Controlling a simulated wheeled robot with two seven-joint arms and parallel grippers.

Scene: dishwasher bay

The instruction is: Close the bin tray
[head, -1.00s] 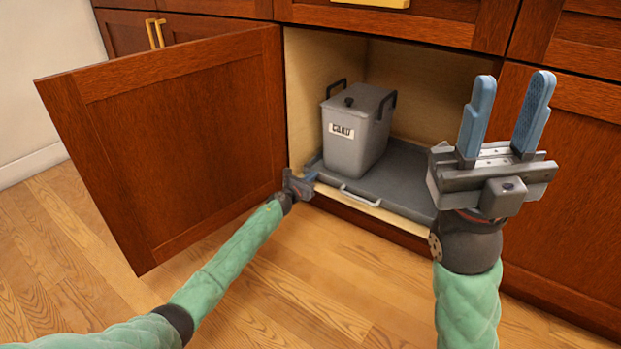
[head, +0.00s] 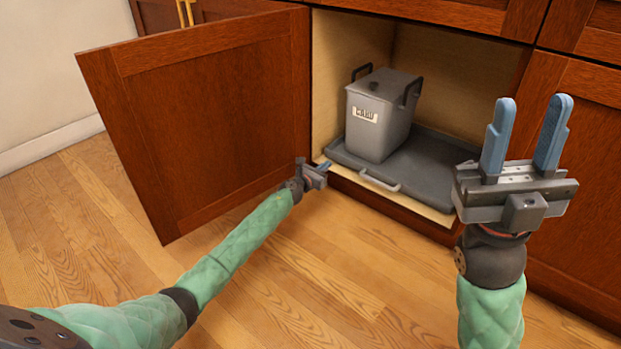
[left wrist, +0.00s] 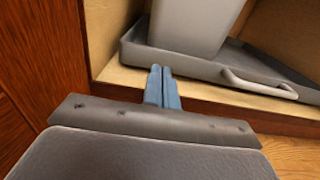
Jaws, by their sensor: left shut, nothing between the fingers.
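The grey bin tray (head: 425,180) lies inside the open cabinet, behind the strip of bare cabinet floor at the front edge. Its light handle (head: 380,181) is on the front side; the handle also shows in the left wrist view (left wrist: 260,84). A grey lidded bin (head: 381,117) with dark handles and a label stands upright on the tray's left part. My left gripper (head: 326,166) is shut and empty at the cabinet's front left corner; in the left wrist view its fingers (left wrist: 162,88) point at the tray's front edge, apparently just short of it. My right gripper (head: 526,135) is open and empty, raised at the right.
The wooden cabinet door (head: 205,115) stands wide open on the left, close beside my left gripper. A closed cabinet front (head: 585,190) is behind my right gripper. The wood floor (head: 330,270) in front is clear.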

